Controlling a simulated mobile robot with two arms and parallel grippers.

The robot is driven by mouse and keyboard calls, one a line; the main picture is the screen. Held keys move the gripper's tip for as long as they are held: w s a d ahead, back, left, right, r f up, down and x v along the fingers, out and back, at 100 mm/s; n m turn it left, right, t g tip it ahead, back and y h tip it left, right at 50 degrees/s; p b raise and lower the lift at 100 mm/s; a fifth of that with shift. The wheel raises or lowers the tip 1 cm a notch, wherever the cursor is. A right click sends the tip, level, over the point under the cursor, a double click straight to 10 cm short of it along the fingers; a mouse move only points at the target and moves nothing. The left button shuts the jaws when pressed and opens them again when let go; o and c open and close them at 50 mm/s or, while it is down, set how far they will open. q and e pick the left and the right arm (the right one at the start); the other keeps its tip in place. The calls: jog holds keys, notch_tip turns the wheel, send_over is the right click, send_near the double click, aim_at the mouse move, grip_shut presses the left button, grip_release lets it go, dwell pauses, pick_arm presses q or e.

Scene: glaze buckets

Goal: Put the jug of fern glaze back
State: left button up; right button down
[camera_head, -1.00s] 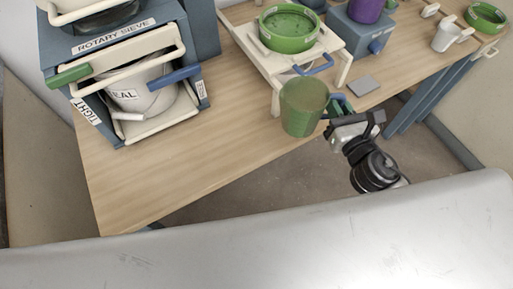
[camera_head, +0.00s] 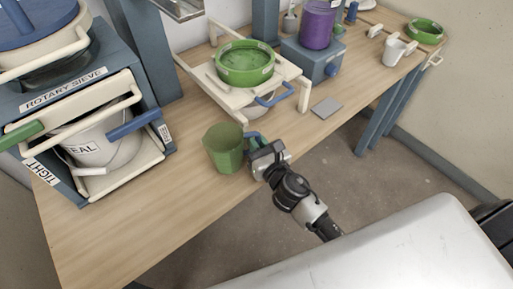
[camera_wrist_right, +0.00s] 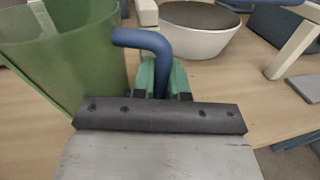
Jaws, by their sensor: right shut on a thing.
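The green jug (camera_head: 222,151) is near the front edge of the table, in front of the cream stand. It looks roughly upright and has a blue handle on its right side. In the right wrist view the jug (camera_wrist_right: 70,60) fills the upper left, with its blue handle (camera_wrist_right: 150,42) at the middle. My right gripper (camera_head: 256,141) is shut on that handle, its green fingertips (camera_wrist_right: 163,75) on either side of it. I cannot tell whether the jug's base touches the table. My left gripper is not in view.
The cream stand (camera_head: 203,91) holds a green sieve (camera_head: 246,70); a bowl sits beneath it. A grey tile (camera_head: 325,107) lies to its right. A purple container (camera_head: 317,27) stands on a blue-grey box. The rotary sieve cabinet (camera_head: 140,72) is at left. Bare tabletop (camera_head: 120,215) lies left of the jug.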

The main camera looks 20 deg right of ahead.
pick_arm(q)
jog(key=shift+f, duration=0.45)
pick_arm(e)
jog(key=shift+f, duration=0.75)
jog(key=shift+f+b, duration=0.2)
jog(key=shift+b, duration=0.1)
jog(key=c, duration=1.1)
grip_release()
jog(key=shift+c, duration=0.2)
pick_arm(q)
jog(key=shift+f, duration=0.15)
